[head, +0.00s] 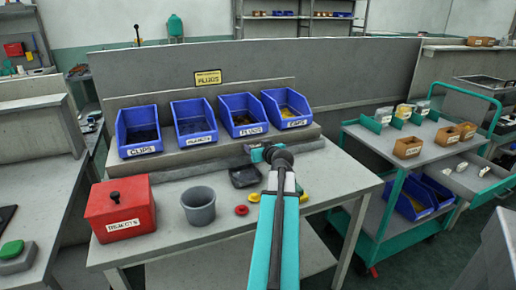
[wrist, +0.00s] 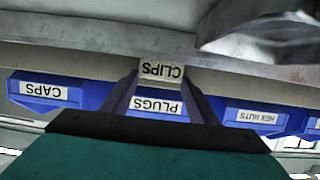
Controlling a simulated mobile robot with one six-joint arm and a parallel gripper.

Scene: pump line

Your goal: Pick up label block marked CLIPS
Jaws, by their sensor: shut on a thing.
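The label block marked CLIPS (wrist: 161,72) is a small pale block with dark letters, upside down in the wrist view. My gripper (wrist: 161,78) is shut on it, with one dark finger on each side. In the head view my gripper (head: 262,153) is over the back middle of the workbench (head: 330,180), in front of the bins. I cannot make out the block in the head view, where my arm and gripper hide that spot.
Blue bins stand on the raised shelf, including CLIPS (head: 140,150), PLUGS (head: 250,130) and CAPS (head: 297,123). A teal cart (head: 395,175) stands at right.

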